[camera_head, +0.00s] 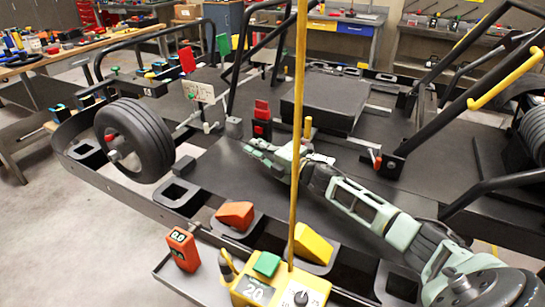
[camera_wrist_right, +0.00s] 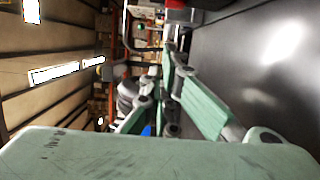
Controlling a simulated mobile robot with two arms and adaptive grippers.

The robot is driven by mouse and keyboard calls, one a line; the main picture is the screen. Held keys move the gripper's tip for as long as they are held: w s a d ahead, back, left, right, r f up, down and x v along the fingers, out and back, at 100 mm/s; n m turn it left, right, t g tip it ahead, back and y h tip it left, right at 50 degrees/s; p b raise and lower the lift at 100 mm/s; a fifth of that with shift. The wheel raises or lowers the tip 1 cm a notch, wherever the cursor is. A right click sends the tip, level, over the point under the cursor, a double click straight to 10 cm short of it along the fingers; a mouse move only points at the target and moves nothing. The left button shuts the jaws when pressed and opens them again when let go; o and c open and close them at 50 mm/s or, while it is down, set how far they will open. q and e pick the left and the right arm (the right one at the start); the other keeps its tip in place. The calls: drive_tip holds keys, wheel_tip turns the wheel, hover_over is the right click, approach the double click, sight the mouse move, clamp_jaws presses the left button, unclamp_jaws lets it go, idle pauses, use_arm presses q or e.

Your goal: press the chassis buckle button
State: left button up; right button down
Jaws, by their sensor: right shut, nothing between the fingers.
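A red buckle (camera_head: 262,109) stands upright on the dark chassis (camera_head: 235,170) near the middle of the head view. It has a red upper part and a dark body with a red patch lower down; I take this to be the chassis buckle, and its button cannot be told apart clearly. My right gripper (camera_head: 249,148) is shut and empty, with its tips just below the buckle in the picture. Whether they touch it cannot be told. In the right wrist view the gripper fingers (camera_wrist_right: 172,62) point away, and a red piece (camera_wrist_right: 176,4) shows at the top edge. My left gripper is out of view.
A yellow pole (camera_head: 297,100) rises in front of my right arm. A wheel (camera_head: 134,140) is at the left. Orange (camera_head: 235,214) and yellow (camera_head: 312,243) wedges sit along the near chassis edge. A raised black box (camera_head: 320,100) stands behind the arm.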

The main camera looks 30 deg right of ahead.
drive_tip(key=shift+s+d+f, duration=0.3)
drive_tip(key=shift+s+d, duration=0.15)
drive_tip(key=shift+s, duration=0.15)
drive_tip(key=shift+s+d+f, duration=0.25)
drive_tip(key=shift+s+d, duration=0.15)
drive_tip(key=shift+s, duration=0.2)
drive_tip(key=shift+s+r+b, duration=0.15)
drive_tip(key=shift+s, duration=0.5)
drive_tip(key=shift+s+r+b, duration=0.15)
drive_tip(key=shift+s, duration=0.45)
drive_tip(key=shift+s+d, duration=0.2)
drive_tip(key=shift+s, duration=0.4)
drive_tip(key=shift+s+d, duration=0.1)
drive_tip(key=shift+d, duration=0.05)
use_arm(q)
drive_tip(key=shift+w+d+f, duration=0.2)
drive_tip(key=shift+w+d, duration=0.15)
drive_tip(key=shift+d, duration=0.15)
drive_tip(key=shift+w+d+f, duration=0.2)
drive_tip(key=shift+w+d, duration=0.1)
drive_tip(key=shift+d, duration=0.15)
